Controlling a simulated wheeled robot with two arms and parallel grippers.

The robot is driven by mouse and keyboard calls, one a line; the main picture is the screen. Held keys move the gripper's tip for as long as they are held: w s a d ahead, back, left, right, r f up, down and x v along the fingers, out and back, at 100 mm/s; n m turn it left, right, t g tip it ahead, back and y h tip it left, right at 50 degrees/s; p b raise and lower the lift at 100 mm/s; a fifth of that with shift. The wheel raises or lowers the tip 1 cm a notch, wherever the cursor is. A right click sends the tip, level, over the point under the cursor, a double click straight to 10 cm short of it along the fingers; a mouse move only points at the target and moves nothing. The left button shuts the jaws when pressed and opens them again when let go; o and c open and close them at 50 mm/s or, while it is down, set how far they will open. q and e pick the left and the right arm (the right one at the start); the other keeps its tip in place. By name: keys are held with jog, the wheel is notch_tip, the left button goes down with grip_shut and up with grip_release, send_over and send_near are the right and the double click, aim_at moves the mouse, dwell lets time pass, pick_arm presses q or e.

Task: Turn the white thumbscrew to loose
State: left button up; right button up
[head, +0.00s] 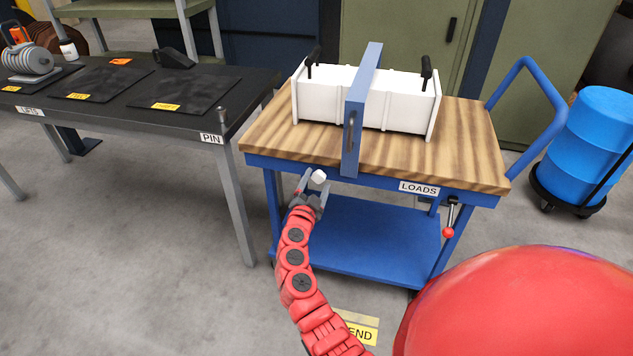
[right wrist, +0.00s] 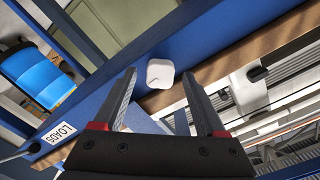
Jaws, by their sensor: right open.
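The white thumbscrew (head: 319,176) sits on the blue front rail of the cart, left of the blue upright bar (head: 352,150). It is a small rounded white knob, and it also shows in the right wrist view (right wrist: 160,73) against the blue rail. My right gripper (head: 312,186) is open just in front of it. In the right wrist view my right gripper (right wrist: 159,80) has a finger on each side of the knob's line, with the knob at or just beyond the tips. I cannot tell whether the fingers touch it. My left gripper is not in view.
The cart's wooden top (head: 260,135) carries a white ribbed block (head: 405,103) with black handles. A lever with a red knob (head: 448,232) hangs at the cart's front right. A dark workbench (head: 190,112) stands at left, a blue drum (head: 595,135) at right.

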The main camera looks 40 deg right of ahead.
jog(key=shift+w+d, duration=0.15)
grip_shut()
dwell(0.4)
jog(key=shift+f, duration=0.1)
